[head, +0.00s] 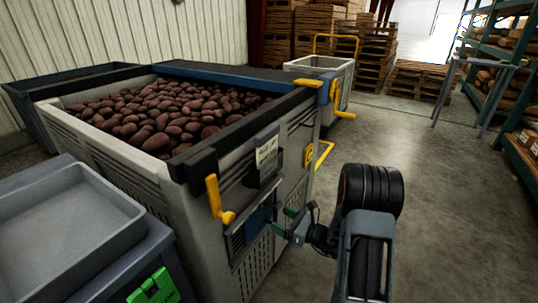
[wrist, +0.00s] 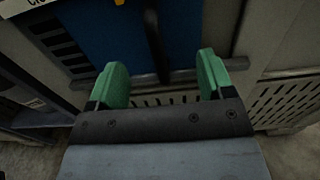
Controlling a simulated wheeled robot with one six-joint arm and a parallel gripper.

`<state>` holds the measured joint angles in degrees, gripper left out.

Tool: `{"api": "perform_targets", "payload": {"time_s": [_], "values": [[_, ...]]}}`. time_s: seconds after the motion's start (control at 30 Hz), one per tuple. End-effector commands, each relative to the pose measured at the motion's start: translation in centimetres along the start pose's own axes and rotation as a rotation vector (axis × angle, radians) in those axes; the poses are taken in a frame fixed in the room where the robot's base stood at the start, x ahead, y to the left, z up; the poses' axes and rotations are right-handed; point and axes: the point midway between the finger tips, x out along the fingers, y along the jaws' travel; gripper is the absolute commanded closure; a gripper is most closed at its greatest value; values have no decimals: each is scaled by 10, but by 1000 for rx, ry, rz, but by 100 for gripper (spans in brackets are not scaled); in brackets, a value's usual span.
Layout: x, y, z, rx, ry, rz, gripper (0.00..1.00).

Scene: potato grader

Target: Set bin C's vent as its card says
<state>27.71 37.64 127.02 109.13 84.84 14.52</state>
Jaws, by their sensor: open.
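A big grey bin (head: 100,142) full of dark red potatoes stands at the left; I cannot read a letter on it. A white card (head: 267,150) is on its front, its text too small to read; a corner of a white label (wrist: 22,5) shows in the wrist view. Below the card is the vent with a blue sliding plate (wrist: 195,32) and a dark upright handle (wrist: 155,45). Slots (wrist: 58,38) show uncovered left of the plate. My gripper (wrist: 165,80) is open, its green fingers on either side of the handle's lower end, apart from it.
A grey tray (head: 70,225) on a dark stand is at the front left. Yellow levers (head: 217,200) stick out from the bin's front. A smaller grey bin (head: 325,68), pallets and a shelf rack (head: 525,150) stand behind. The floor at right is clear.

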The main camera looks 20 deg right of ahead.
Motion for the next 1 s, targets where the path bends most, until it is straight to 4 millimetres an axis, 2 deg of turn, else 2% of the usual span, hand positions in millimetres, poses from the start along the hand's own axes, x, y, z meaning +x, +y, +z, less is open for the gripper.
{"api": "perform_targets", "payload": {"time_s": [0.33, 0.73, 1.0], "values": [[-44, -1, 1, 0, 0, -2, 26], [-68, 0, 0, -1, 0, -2, 26], [-110, -1, 1, 0, 0, -4, 26]]}}
